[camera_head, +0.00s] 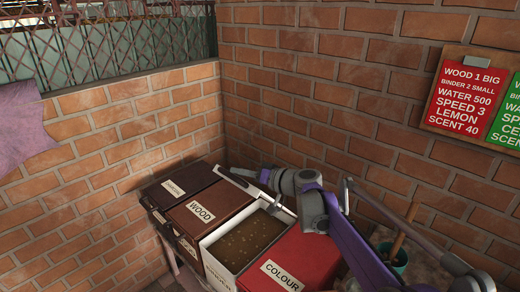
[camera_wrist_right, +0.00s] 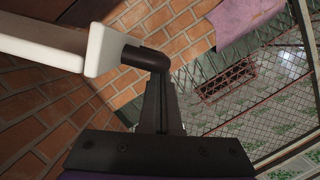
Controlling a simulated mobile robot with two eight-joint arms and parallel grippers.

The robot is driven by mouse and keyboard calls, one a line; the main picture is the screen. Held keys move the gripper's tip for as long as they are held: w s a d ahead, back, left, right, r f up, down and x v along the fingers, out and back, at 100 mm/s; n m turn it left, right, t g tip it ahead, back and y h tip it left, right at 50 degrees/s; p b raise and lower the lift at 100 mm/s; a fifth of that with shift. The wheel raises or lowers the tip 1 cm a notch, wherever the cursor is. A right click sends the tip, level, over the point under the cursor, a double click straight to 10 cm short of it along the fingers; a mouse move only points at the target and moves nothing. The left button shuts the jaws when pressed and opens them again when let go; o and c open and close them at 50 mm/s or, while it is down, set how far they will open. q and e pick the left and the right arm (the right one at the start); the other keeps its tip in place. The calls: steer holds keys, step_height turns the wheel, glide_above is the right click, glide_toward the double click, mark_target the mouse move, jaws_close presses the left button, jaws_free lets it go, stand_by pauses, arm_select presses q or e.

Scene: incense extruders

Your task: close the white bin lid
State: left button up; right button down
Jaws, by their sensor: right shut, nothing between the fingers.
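The white bin (camera_head: 213,262) stands open between the WOOD bin and the red bin, with brown powder (camera_head: 245,240) inside. Its white lid (camera_head: 236,182) is raised at the back, seen nearly edge-on. In the right wrist view the lid's white edge (camera_wrist_right: 100,50) comes in from the left, with a dark brown handle (camera_wrist_right: 147,57) on it. My right gripper (camera_head: 264,176) is behind the open bin, close to the raised lid. In the wrist view its shut, empty fingers (camera_wrist_right: 160,80) are at the bent end of the handle; whether they touch it is unclear. My left gripper is not in view.
The brown WOOD bin (camera_head: 218,197) and a darker bin (camera_head: 182,178) are shut on the left. The red COLOUR bin (camera_head: 315,255) is shut on the right. A green pot (camera_head: 398,258) stands farther right. Brick walls (camera_head: 300,80) close off the corner behind.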

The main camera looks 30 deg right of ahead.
arm_select(q)
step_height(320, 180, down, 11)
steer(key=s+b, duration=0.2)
steer(key=b, duration=0.7)
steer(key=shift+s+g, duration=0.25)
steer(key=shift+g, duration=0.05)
arm_select(e)
steer(key=s+a+f+n+h, duration=0.1)
steer(key=a+f+n, duration=0.1)
steer(key=a+f, duration=0.3)
steer(key=s+a+f+n, duration=0.2)
steer(key=a+f, duration=0.3)
steer(key=f, duration=0.7)
steer(key=s+a+f+n+h, duration=0.1)
steer(key=a+f+n, duration=0.2)
steer(key=f, duration=0.6)
steer(key=shift+s+a+f+h, duration=0.2)
steer(key=shift+a+h, duration=0.1)
steer(key=shift+a, duration=0.9)
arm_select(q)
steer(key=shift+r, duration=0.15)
arm_select(e)
steer(key=shift+r, duration=0.1)
